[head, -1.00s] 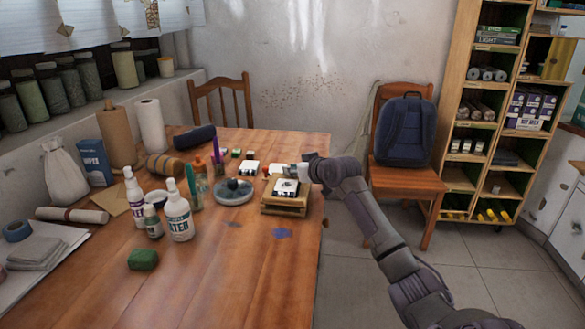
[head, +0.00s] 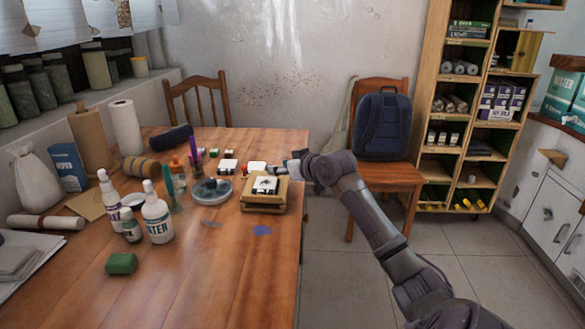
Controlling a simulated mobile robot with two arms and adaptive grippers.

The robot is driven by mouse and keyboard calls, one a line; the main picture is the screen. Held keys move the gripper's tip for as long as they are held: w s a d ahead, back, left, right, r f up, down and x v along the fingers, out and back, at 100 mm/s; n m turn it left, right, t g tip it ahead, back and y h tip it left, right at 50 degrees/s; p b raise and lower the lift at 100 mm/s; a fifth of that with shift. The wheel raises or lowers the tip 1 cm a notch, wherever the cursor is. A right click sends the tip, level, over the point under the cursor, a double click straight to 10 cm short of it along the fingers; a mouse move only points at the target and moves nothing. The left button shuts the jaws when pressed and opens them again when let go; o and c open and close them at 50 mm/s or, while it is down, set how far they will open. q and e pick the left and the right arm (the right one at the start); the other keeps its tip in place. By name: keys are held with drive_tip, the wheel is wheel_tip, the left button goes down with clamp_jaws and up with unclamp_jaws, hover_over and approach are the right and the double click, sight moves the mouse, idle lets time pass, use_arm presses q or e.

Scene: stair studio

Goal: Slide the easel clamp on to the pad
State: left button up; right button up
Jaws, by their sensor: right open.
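A small wooden easel (head: 262,208) lies low near the table's right edge. A white pad (head: 265,185) with a dark drawing rests on it. My right gripper (head: 289,167) is just behind and to the right of the easel, near the table edge, with its arm coming in from the right. It is open; its fingers are small and partly hidden. A small red and white piece (head: 257,167) shows behind the pad; I cannot tell whether it is the clamp. I cannot make out the clamp for certain. My left gripper is out of view.
A round grey dish (head: 212,191) stands left of the easel. Several bottles, including a white one (head: 157,218), stand further left. A green block (head: 121,263) lies in front. The table's front right is mostly clear. A chair with a blue backpack (head: 381,127) stands behind my arm.

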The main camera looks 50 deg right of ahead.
drive_tip(key=v, duration=0.6)
drive_tip(key=shift+s, duration=0.35)
drive_tip(key=shift+a+r, duration=0.1)
